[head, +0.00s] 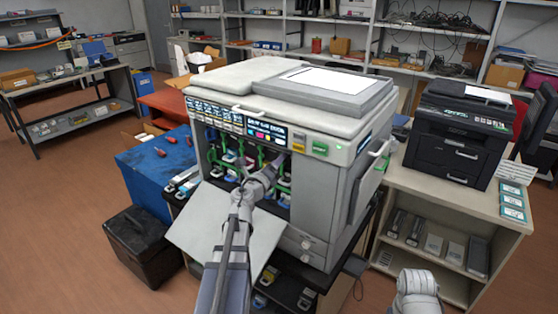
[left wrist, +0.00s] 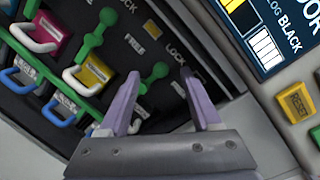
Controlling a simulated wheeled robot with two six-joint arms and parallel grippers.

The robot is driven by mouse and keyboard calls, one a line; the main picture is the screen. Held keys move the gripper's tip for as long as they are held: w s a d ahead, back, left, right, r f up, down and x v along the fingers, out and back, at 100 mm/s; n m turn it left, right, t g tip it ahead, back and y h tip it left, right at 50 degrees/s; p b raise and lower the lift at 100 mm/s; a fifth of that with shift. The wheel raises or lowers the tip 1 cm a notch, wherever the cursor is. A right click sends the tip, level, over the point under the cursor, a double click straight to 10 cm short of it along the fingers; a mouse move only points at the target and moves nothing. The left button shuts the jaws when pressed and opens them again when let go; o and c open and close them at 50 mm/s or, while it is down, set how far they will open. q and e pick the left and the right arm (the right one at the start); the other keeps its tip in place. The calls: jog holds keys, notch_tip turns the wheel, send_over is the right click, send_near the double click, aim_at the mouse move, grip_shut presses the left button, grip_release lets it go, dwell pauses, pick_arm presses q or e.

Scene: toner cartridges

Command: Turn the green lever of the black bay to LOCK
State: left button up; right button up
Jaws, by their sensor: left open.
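The green lever (left wrist: 158,71) of the rightmost bay, which I take as the black bay, shows in the left wrist view between the fingertips of my left gripper (left wrist: 160,77). The fingers are apart, one on each side of the lever; I cannot tell if either touches it. A pale handle (left wrist: 141,108) shows between the fingers, partly hidden. FREE and LOCK marks are on the dark panel near the levers. In the head view my left gripper (head: 275,168) reaches into the open front of the printer (head: 325,205).
A yellow cartridge (left wrist: 95,72) and a magenta cartridge (left wrist: 48,35) sit beside the bay, with another green lever (left wrist: 94,38) close by. The display (left wrist: 272,30) and a yellow RESET button (left wrist: 297,102) are to the right. The printer's white front door (head: 190,232) hangs open below.

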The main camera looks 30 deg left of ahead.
pick_arm(q)
jog(key=shift+w, duration=0.5)
grip_shut()
